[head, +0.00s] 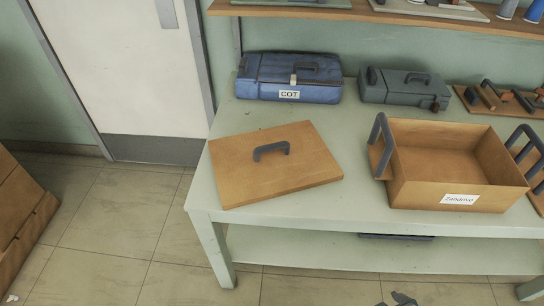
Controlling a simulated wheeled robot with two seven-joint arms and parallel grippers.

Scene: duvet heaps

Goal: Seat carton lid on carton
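The carton lid (235,172) is a flat brown board with a dark grey arched handle (271,149) on top. It lies flat on the left part of the pale green table, apart from the carton. The carton (425,194) is an open brown box with a white label on its front and stands on the right part of the table. Its inside looks empty. Dark grey handles (380,131) stand at its left and right sides. Neither of my grippers can be made out in the head view.
A blue case labelled COT (270,86) and a grey case (400,93) stand along the table's back. A wooden board with dark handles (484,97) lies behind the carton. A shelf (300,11) hangs above. The table (255,215) is bare between lid and carton. A small dark shape at the bottom edge is unclear.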

